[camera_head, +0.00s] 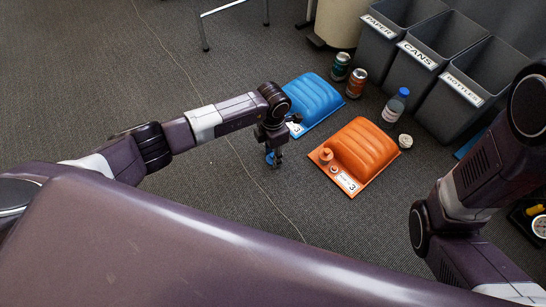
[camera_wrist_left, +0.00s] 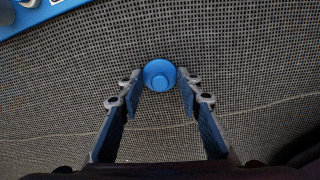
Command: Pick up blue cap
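The blue cap (camera_wrist_left: 160,75) is a small round piece with a raised round centre. It lies on the grey carpet in the left wrist view. My left gripper (camera_wrist_left: 160,92) is open and empty. Its two fingers point down at the floor, and the cap shows between and just beyond their tips, with no clear contact. In the head view my left gripper (camera_head: 274,160) is low over the carpet, just in front of the blue cushion-like float (camera_head: 313,98). A patch of blue shows there, partly hidden by the fingers. My right gripper is out of view.
An orange float (camera_head: 365,146) lies right of the blue one. Grey bins (camera_head: 460,85) line the back right. The carpet at left is clear, with a thin pale line.

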